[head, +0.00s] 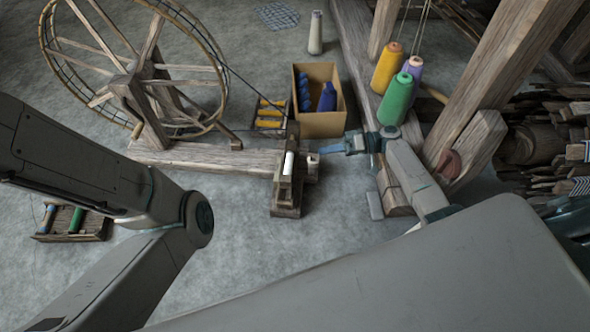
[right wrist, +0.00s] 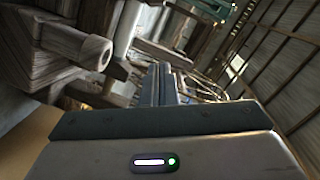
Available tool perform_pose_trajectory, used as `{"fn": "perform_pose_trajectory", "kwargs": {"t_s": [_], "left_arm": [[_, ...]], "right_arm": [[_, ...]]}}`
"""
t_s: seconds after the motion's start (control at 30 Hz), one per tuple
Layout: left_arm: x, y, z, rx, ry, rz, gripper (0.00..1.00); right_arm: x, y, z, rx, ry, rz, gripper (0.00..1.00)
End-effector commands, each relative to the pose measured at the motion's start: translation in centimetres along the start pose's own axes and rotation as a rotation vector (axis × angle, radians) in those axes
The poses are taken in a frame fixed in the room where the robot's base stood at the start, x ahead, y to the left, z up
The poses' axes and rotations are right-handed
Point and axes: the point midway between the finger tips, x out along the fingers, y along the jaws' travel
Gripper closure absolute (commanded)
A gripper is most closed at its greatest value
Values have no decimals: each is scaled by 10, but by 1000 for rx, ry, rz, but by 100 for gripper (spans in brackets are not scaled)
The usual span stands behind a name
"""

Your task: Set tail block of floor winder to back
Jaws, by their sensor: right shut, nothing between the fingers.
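The floor winder has a large spoked wheel (head: 135,70) and a long wooden base beam (head: 205,158) on the floor. At the beam's right end stands the wooden tail block (head: 287,192), with a white bobbin-like cylinder (head: 289,164) on it. My right gripper (head: 323,150) is shut and empty, just right of the tail block's upper part. I cannot tell whether it touches. In the right wrist view the closed fingers (right wrist: 165,80) point ahead, and a wooden part with a round peg end (right wrist: 98,52) is at upper left. My left arm shows, but its gripper is out of view.
A cardboard box (head: 322,123) with blue spools and a small tray of yellow spools (head: 270,113) stand behind the tail block. Orange, purple and green thread cones (head: 397,99) and loom posts stand to the right. A tray (head: 85,228) lies at left. Floor in front is clear.

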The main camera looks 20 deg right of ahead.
Motion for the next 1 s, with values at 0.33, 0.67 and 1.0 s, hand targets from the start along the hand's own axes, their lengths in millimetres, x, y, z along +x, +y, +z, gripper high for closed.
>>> {"fn": "perform_pose_trajectory", "kwargs": {"t_s": [0.33,0.67,1.0], "left_arm": [[2,1,-1,-6,7,-4,34],[-3,-1,-4,-5,2,-3,34],[-19,-6,-10,-3,-23,-3,34]], "right_arm": [[-4,-2,2,6,-2,-33,100],[18,-1,3,4,-2,-35,100],[90,-2,4,5,-1,-36,100]]}}
